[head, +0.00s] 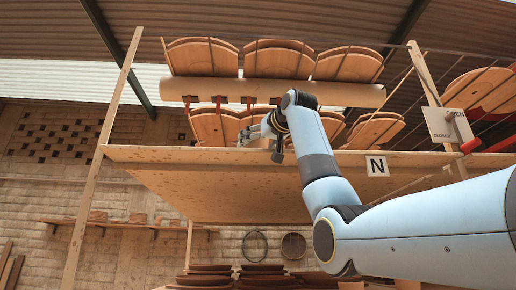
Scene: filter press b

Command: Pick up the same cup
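I cannot make out a cup for certain in the head view. My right gripper (254,134) is small and far off, just above the front edge of the raised wooden platform (240,185). Its grey fingers point left, in front of the lower row of tan clay-coloured vessels (213,124). A small tan patch shows beside the gripper; I cannot tell whether it is a held object or something behind. Whether the fingers are open or shut is too small to tell. My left gripper is out of view.
A rack above the platform holds an upper row of rounded vessels (278,60) over a long beam (270,93). Wooden posts (104,150) stand at the sides. An open/closed sign (446,125) hangs at right, and an N label (377,166) marks the platform. Stacked brown discs (208,275) lie below.

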